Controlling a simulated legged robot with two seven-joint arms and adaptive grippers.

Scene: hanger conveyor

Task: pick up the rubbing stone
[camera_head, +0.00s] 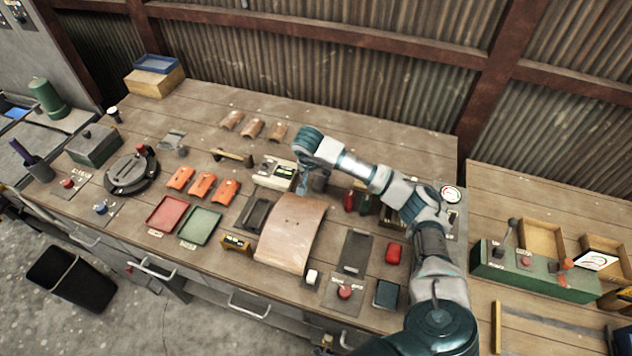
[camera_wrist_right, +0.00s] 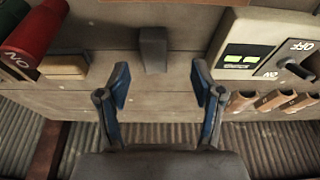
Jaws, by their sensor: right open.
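A small dark grey upright block (camera_wrist_right: 153,50), which may be the rubbing stone, stands on the wooden bench in the right wrist view. No label on it confirms this. My right gripper (camera_wrist_right: 160,78) is open and empty, its two blue fingers apart on either side of the block's line, with the block a little beyond the fingertips. In the head view my right gripper (camera_head: 304,187) hangs over the bench beside the switch box, and its wrist and fingers largely hide the block there. My left gripper is not in view.
The pale switch box (camera_wrist_right: 262,58) stands close on one side, and a red cylinder (camera_wrist_right: 32,32) and a tan block (camera_wrist_right: 66,67) on the other. A curved tan sheet (camera_head: 291,235) lies in front. Orange pieces (camera_head: 203,186) and trays (camera_head: 200,226) lie left.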

